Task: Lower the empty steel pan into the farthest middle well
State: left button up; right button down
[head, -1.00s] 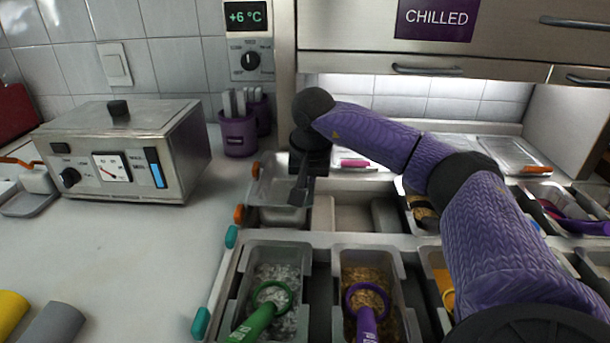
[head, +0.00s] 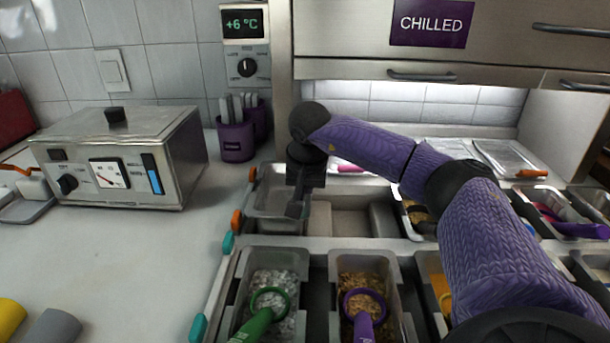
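The empty steel pan (head: 272,203) is at the left end of the far row of wells, to the left of the middle of that row. My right gripper (head: 296,210) points down at the pan's right wall and appears shut on its rim. The fingertips are small and dark, and the grip is partly hidden. The pan's underside is hidden, so I cannot tell whether it touches anything below. An open, empty-looking well (head: 349,218) lies just right of the pan. My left gripper is not in view.
Near-row pans hold pale bits with a green scoop (head: 264,312) and brown bits with a purple scoop (head: 361,316). A steel appliance (head: 120,160) and a purple holder (head: 236,141) stand left. The chilled cabinet (head: 350,28) hangs above the back.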

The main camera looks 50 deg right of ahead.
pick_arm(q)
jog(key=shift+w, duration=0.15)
pick_arm(e)
jog(key=shift+f, duration=0.35)
jog(key=shift+f+b, duration=0.5)
jog(key=shift+f, duration=0.1)
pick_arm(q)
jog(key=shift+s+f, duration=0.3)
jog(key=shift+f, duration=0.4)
pick_arm(e)
jog(key=shift+f, duration=0.45)
jog(key=shift+r, duration=0.1)
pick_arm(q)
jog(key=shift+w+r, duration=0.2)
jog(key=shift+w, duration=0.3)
